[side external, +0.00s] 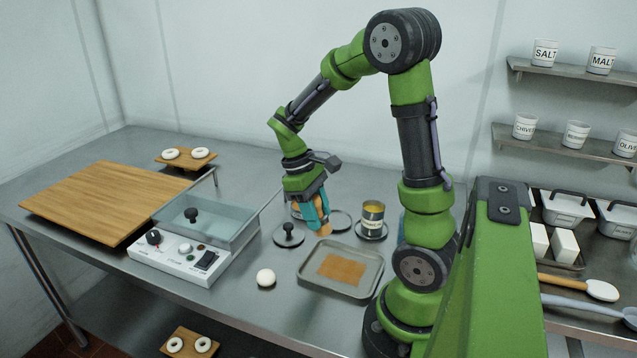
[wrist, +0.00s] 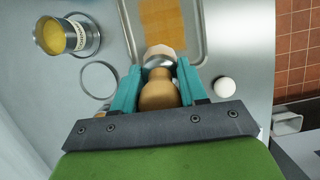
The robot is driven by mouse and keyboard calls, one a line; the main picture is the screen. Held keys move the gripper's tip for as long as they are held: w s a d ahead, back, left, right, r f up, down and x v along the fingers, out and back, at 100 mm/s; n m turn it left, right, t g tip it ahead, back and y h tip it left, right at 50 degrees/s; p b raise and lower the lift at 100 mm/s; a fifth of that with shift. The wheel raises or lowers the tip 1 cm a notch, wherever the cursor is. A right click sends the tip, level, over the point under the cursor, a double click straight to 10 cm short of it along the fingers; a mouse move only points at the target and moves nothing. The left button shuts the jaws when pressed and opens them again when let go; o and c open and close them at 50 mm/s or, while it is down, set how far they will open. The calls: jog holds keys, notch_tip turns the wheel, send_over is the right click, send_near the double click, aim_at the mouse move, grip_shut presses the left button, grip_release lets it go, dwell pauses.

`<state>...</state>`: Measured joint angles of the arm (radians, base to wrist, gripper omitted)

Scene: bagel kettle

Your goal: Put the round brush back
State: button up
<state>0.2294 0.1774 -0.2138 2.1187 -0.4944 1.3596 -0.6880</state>
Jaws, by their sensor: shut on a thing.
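My gripper (side external: 315,212) is shut on the round brush, its teal fingers on both sides of the handle. In the wrist view, the brush (wrist: 160,93) shows a rounded wooden handle, a metal band and a pale head between my fingers (wrist: 160,80). In the side view, only a tan part of the brush (side external: 325,229) shows below the fingers. It is held above the steel table, behind the tray. An empty ring (side external: 342,220) lies flat beside it, and also shows in the wrist view (wrist: 99,80). Whether the brush touches anything below is hard to tell.
A metal tray (side external: 312,283) with a brown square sits in front. A can (side external: 373,214) of yellow contents stands in a round holder. A black knobbed lid (side external: 289,234), a white ball (side external: 266,278) and the glass-walled kettle (side external: 240,228) are to the left.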

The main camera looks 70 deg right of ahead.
jog(key=s+d+f+m+t+y, duration=0.1)
jog(key=s+d+f+m+t, duration=0.15)
jog(key=s+m, duration=0.75)
jog(key=w+d, duration=0.3)
jog(key=d, duration=0.1)
jog(key=w+d+f+m, duration=0.1)
jog(key=w+d, duration=0.2)
jog(key=d, duration=0.1)
jog(key=w+d+f+m+t, duration=0.1)
jog(key=w+d, duration=0.3)
jog(key=shift+w+d+f+h, duration=0.1)
jog(key=shift+d+h, duration=0.25)
jog(key=shift+h, duration=0.05)
jog(key=shift+w+d+f, duration=0.1)
jog(key=shift+d+f, duration=0.05)
jog(key=shift+f, duration=0.75)
jog(key=shift+w+d+f, duration=0.1)
jog(key=shift+f, duration=0.75)
jog(key=shift+f, duration=0.1)
jog(key=o, duration=1.1)
jog(key=shift+o, duration=0.2)
